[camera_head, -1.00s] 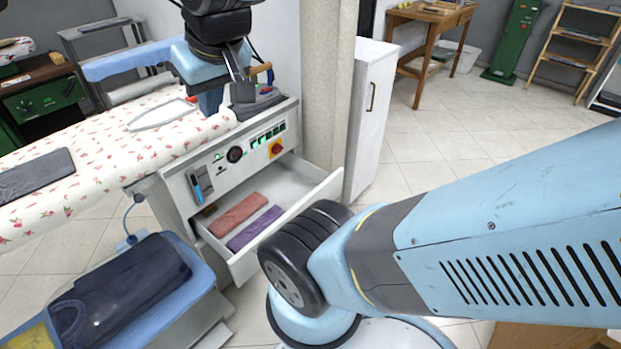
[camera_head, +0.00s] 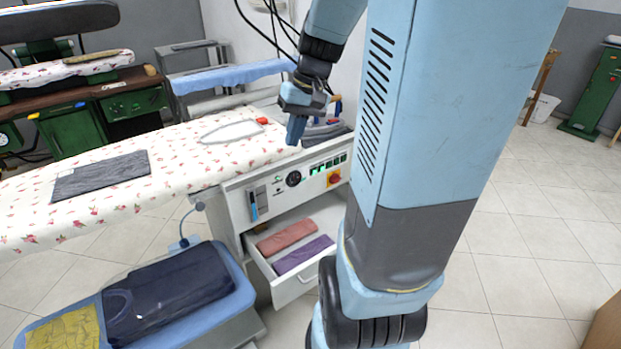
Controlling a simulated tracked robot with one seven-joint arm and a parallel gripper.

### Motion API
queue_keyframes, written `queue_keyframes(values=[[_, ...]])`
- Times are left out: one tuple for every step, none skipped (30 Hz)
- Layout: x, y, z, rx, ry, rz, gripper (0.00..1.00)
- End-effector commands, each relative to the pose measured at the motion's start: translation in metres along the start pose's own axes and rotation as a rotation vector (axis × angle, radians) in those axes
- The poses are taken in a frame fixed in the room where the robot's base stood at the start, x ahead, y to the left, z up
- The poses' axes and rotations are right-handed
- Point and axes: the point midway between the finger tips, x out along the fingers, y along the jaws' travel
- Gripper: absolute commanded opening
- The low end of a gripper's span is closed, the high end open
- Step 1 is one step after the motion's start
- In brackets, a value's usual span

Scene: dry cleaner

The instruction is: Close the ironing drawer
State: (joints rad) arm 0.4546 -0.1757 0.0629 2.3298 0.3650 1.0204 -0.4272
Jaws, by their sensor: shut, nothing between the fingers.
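The ironing drawer (camera_head: 296,287) is pulled out of the white ironing unit (camera_head: 262,199), below its control panel. A red folded cloth (camera_head: 287,237) and a purple folded cloth (camera_head: 303,254) lie inside it. My arm hides the drawer's right side. My gripper (camera_head: 296,130) is shut and empty, pointing down over the right end of the ironing board, above and behind the drawer. It is apart from the drawer front.
The floral ironing board (camera_head: 190,160) carries a grey folded cloth (camera_head: 102,175). An iron (camera_head: 325,130) rests at its right end, close to my gripper. A blue padded board with dark garments (camera_head: 170,294) stands left of the drawer.

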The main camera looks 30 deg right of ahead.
Motion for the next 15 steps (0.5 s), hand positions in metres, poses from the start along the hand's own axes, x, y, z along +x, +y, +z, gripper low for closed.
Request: queue_keyframes(values=[[0.007, 0.013, -0.008, 0.027, -0.019, -0.029, 0.0], [0.011, 0.019, -0.012, 0.038, -0.027, -0.048, 0.0], [0.016, 0.028, -0.017, 0.052, -0.036, -0.072, 0.0], [0.019, 0.034, -0.021, 0.063, -0.042, -0.091, 0.0], [0.023, 0.041, -0.025, 0.073, -0.048, -0.111, 0.0], [0.028, 0.05, -0.029, 0.088, -0.054, -0.137, 0.0], [0.032, 0.058, -0.033, 0.099, -0.058, -0.157, 0.0], [0.035, 0.065, -0.036, 0.11, -0.06, -0.177, 0.0], [0.041, 0.075, -0.041, 0.125, -0.063, -0.205, 0.0], [0.045, 0.082, -0.043, 0.136, -0.064, -0.226, 0.0], [0.049, 0.089, -0.046, 0.147, -0.065, -0.247, 0.0], [0.054, 0.1, -0.05, 0.161, -0.064, -0.276, 0.0], [0.058, 0.108, -0.052, 0.173, -0.062, -0.297, 0.0], [0.062, 0.116, -0.054, 0.184, -0.06, -0.319, 0.0], [0.068, 0.128, -0.057, 0.2, -0.055, -0.348, 0.0]])
